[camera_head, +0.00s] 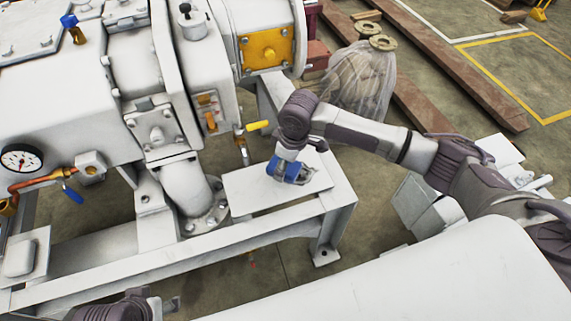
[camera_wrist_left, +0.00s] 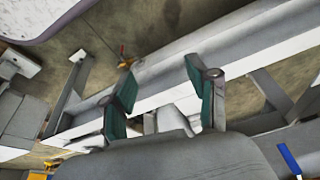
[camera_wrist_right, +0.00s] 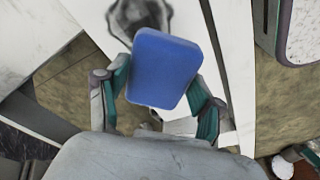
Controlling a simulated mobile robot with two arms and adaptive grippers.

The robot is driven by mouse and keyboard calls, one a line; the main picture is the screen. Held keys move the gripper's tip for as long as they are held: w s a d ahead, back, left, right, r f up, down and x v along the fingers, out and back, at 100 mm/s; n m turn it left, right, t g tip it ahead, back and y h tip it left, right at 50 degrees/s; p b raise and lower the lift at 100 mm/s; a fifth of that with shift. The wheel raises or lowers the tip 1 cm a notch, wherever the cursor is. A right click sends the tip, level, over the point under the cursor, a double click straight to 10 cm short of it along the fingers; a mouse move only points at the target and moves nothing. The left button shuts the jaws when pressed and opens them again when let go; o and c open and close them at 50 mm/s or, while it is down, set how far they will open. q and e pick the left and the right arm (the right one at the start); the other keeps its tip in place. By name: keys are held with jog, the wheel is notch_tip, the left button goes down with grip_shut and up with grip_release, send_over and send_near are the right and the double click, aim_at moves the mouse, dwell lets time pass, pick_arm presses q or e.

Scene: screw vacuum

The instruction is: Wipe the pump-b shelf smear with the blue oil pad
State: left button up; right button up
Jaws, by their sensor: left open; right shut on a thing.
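My right gripper (camera_head: 284,166) is shut on the blue oil pad (camera_head: 293,172), over the white shelf plate (camera_head: 243,190) beside the pump. In the right wrist view the pad (camera_wrist_right: 162,68) sits between the fingers (camera_wrist_right: 163,92). A dark grey, ring-like smear (camera_wrist_right: 124,18) shows on the white shelf just beyond the pad, which hides part of it. I cannot tell whether the pad touches the shelf. My left gripper (camera_wrist_left: 160,85) is open and empty, above the frame rail; only part of the left arm shows at the head view's bottom left.
The white pump body (camera_head: 70,100) fills the upper left. A yellow-handled valve (camera_head: 257,126) stands close behind the shelf. A flanged pipe (camera_head: 185,187) rises left of it. A wrapped bundle (camera_head: 358,80) and rusty beams (camera_head: 470,80) lie on the floor behind.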

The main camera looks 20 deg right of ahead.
jog(key=shift+f, duration=0.25)
jog(key=shift+f+b, duration=0.7)
jog(key=shift+b, duration=0.5)
pick_arm(q)
jog(key=w+d+r+t+h, duration=0.1)
jog(key=w+d+t, duration=0.1)
jog(key=w+t, duration=0.2)
jog(key=shift+w+r+b, duration=0.2)
jog(key=shift+w+b, duration=0.1)
jog(key=shift+w, duration=0.85)
pick_arm(e)
jog(key=shift+f, duration=0.2)
pick_arm(q)
jog(key=shift+w+d+r+t, duration=0.15)
jog(key=shift+w+r+t, duration=0.15)
jog(key=shift+w, duration=0.2)
pick_arm(e)
jog(key=shift+f, duration=1)
